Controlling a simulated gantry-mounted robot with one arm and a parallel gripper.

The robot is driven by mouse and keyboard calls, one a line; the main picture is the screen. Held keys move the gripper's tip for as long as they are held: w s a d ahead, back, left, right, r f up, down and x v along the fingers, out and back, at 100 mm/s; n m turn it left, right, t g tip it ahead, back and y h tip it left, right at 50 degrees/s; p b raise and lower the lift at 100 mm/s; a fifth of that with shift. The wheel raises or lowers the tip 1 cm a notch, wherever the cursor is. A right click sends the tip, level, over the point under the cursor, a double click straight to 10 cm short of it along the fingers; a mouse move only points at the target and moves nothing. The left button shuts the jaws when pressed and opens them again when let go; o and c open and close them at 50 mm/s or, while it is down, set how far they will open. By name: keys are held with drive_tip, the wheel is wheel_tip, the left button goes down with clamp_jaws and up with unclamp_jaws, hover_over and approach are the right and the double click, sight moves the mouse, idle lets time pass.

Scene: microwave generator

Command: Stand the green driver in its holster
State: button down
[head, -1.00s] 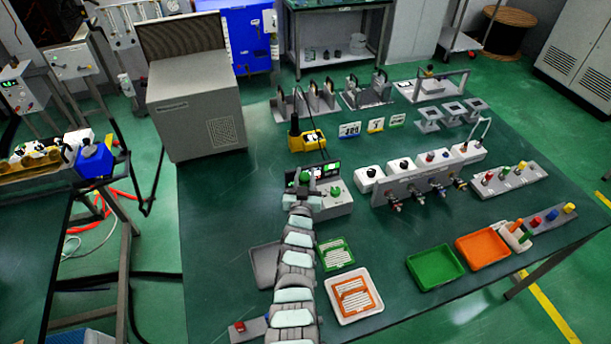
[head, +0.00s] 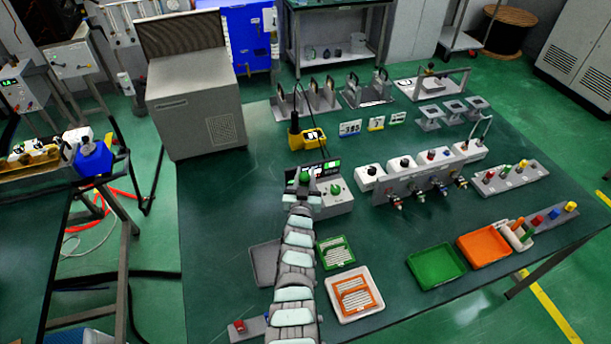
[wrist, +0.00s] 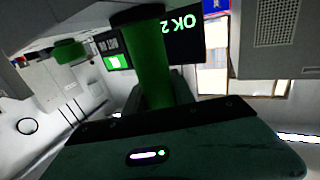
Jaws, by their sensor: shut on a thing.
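My gripper (head: 303,188) is over the left part of a grey-white control box (head: 334,196). It is shut on the green driver (head: 304,176), whose green handle shows above the fingers. In the wrist view the green handle (wrist: 152,72) stands between my fingers, with a dark band at its top. The driver's tip is hidden. A grey rack (head: 552,221) with red, blue and yellow upright handles stands at the far right. Another grey rack (head: 510,180) with several coloured handles stands behind it. I cannot tell which place is the green driver's holster.
The control box has a lit screen (wrist: 186,32) reading OK and a green knob (wrist: 70,52). A row of white valve units (head: 415,178) stands to its right. Green (head: 437,264) and orange (head: 484,246) trays lie at the front right.

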drive_tip(key=c, duration=1)
unclamp_jaws()
drive_tip(key=shift+s+a+p, duration=0.1)
drive_tip(key=shift+s+p, duration=0.65)
drive_tip(key=shift+s, duration=0.05)
drive_tip(key=s+p, duration=0.4)
drive_tip(key=s, duration=0.5)
drive_tip(key=shift+a, duration=0.4)
drive_tip(key=shift+s, duration=0.1)
